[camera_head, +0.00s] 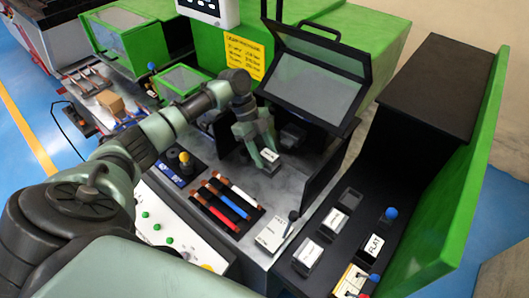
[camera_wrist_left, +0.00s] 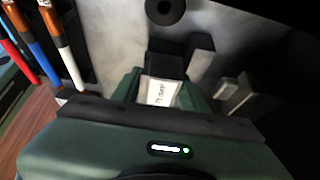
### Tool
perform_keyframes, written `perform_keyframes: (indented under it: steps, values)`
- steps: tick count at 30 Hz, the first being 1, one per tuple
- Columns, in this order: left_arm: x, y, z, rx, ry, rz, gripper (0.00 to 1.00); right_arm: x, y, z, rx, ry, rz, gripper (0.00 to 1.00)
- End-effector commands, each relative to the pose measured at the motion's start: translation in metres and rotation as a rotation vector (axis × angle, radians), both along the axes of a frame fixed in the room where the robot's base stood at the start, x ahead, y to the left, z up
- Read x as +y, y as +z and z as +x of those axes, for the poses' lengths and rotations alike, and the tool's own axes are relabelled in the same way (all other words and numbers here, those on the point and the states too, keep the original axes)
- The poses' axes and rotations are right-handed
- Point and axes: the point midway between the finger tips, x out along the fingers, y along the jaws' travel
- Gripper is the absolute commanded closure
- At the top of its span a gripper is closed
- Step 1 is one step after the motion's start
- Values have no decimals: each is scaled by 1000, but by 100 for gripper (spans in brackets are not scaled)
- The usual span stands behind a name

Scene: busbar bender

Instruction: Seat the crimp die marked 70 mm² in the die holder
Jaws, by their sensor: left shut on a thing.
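My left gripper (camera_head: 262,151) is shut on a dark crimp die with a white label (camera_head: 270,156), inside the machine's work bay. In the left wrist view the die (camera_wrist_left: 161,92) sits between my two green fingers, its label facing the camera. The print on the label is too blurred to read surely. Just beyond the die are a dark block (camera_wrist_left: 167,58) and grey metal blocks (camera_wrist_left: 201,64); I cannot tell which part is the die holder, or whether the die touches it. My right gripper is not in view.
A raised clear guard (camera_head: 315,85) hangs over the bay. Coloured-handled tools (camera_head: 228,200) lie in front of it. On the right, a black shelf holds labelled blocks (camera_head: 333,222), one marked FLAT (camera_head: 374,246). A blue-knobbed lever (camera_head: 390,214) stands beside them.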

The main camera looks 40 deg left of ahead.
Motion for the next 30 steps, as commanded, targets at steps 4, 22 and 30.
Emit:
perform_keyframes:
  steps: [4,22,30]
  values:
    - [0,-5,0,1,0,0,100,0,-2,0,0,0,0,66]
    - [0,15,0,2,0,0,100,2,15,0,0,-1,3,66]
    - [0,19,0,1,0,0,100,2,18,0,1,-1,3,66]
